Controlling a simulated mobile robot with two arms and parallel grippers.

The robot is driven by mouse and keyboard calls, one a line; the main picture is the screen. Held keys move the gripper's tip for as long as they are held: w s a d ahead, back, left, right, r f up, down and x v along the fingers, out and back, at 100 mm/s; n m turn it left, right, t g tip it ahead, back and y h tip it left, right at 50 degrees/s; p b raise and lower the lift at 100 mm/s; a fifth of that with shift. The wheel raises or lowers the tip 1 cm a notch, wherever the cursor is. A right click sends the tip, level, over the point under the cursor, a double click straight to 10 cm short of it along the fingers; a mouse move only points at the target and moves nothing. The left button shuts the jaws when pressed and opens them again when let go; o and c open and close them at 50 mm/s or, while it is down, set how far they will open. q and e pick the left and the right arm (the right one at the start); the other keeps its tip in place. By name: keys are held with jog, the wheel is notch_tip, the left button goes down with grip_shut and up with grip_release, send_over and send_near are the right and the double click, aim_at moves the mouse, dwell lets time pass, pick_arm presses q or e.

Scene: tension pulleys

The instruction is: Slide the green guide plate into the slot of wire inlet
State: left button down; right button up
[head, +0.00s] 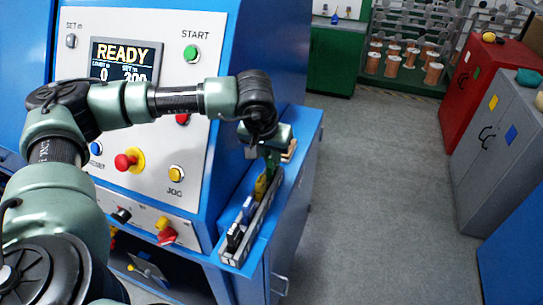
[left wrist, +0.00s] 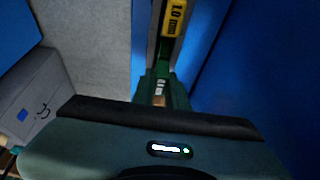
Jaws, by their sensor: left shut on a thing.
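My left gripper (head: 272,152) points down over the far end of a narrow grey rack (head: 232,256) on the blue side ledge. It is shut on the green guide plate (head: 271,166), which is mostly hidden by the gripper and stands in line with the rack. In the left wrist view the green plate (left wrist: 164,72) shows between the fingers (left wrist: 160,92), next to a yellow plate (left wrist: 174,18) marked 1.0 mm. I cannot tell whether the green plate is clear of the rack. I cannot make out the wire inlet or its slot. My right gripper is not in view.
The rack also holds a yellow plate (head: 261,187), a blue plate (head: 248,208) and a black plate (head: 235,238). The control panel (head: 150,60) reads READY and has several buttons. Cabinets (head: 500,130) stand at the right; the grey floor (head: 375,190) between is clear.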

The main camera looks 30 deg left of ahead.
pick_arm(q)
jog(key=shift+r+p, duration=0.45)
jog(key=shift+r, duration=0.45)
jog(key=shift+r, duration=0.5)
jog(key=shift+r+p, duration=0.35)
jog(key=shift+r, duration=0.05)
jog(key=shift+r+p, duration=0.8)
jog(key=shift+r, duration=1.25)
